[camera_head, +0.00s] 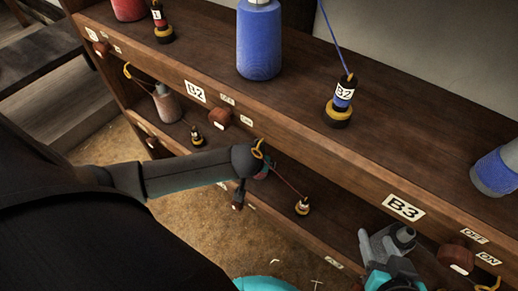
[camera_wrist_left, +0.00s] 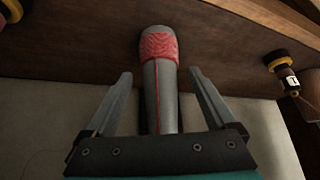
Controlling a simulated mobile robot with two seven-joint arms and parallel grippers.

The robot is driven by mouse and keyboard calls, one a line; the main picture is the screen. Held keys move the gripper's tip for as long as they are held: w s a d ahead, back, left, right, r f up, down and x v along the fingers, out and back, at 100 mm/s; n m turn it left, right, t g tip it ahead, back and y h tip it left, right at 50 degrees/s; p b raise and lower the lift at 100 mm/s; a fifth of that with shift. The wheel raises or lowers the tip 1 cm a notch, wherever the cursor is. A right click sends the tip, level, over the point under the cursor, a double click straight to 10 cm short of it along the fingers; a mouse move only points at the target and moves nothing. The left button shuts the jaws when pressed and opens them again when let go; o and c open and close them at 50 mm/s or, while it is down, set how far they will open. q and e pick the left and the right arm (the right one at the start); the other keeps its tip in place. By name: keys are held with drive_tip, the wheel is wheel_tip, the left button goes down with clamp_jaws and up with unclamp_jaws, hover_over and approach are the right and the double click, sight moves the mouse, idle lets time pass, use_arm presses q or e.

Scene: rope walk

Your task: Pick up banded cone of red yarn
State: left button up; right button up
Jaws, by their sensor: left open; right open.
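The banded cone of red yarn (camera_wrist_left: 160,62) shows in the left wrist view as a grey cone with a patterned red band and a thin red strand along it. My left gripper (camera_wrist_left: 160,74) is open, with one finger on each side of the cone; I see gaps on both sides. In the head view the left arm reaches to the lower shelf, and its fingers are mostly hidden behind the wrist and shelf edge. My right gripper (camera_head: 388,245) is open at the lower right, near the B3 label, with no yarn in it.
The wooden shelf (camera_head: 290,90) holds a blue yarn cone (camera_head: 259,42), a blue-wound cone (camera_head: 496,172) and a black-and-yellow spool (camera_head: 340,105). A pale cone (camera_head: 166,104) stands on the lower shelf at left. A small spool (camera_head: 302,206) stands right of the left wrist.

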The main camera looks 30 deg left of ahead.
use_arm(q)
drive_tip(key=c, duration=1.4)
drive_tip(key=shift+r, duration=0.1)
